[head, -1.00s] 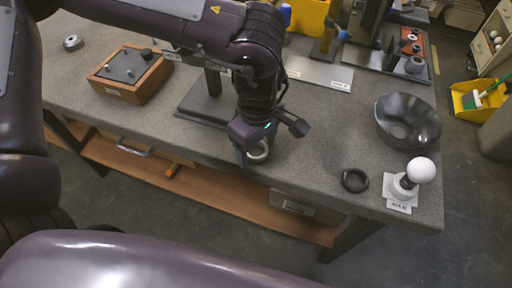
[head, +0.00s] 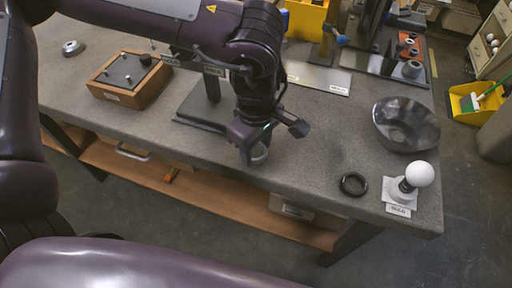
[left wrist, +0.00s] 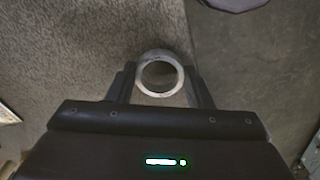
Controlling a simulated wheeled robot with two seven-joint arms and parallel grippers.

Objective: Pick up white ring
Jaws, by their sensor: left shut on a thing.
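The white ring (head: 260,154) is at the front edge of the grey bench, partly hidden by my left gripper (head: 254,154). In the left wrist view the ring (left wrist: 160,94) sits between the two dark fingers of my left gripper (left wrist: 160,80), which touch its left and right sides. Its round opening faces the camera. My left gripper is shut on it. I cannot tell whether the ring touches the bench top or is just above it. My right gripper is not in view.
A black ring (head: 353,192), a bulb (head: 419,174) on a white base and a dark bowl (head: 404,143) are on the right. A wooden box (head: 131,95) with pegs is on the left. A dark stand (head: 204,112) is just behind my gripper.

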